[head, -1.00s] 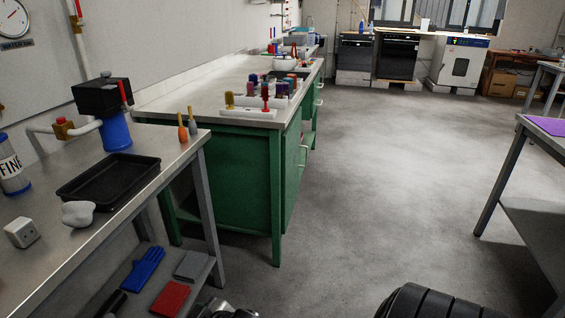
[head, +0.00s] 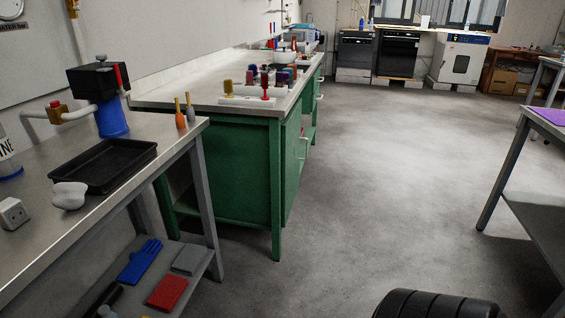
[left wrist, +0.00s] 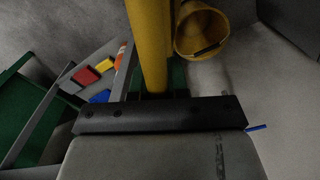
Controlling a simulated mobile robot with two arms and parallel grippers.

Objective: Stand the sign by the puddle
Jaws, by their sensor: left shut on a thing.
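In the left wrist view my left gripper (left wrist: 160,102) is shut on a yellow thing, which I take to be the sign (left wrist: 149,45). Only a long, narrow part of it shows, running from the top edge down to the dark gripper body. Its face and its far end are out of sight. No puddle can be made out in either view. Neither gripper shows in the head view.
A yellow bucket (left wrist: 203,30) is beside the sign in the left wrist view. A steel bench (head: 60,245) stands at left with a black tray (head: 103,166), and a green cabinet (head: 225,170) beyond it. Another table (head: 535,200) is at right. The grey floor (head: 390,170) between is open.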

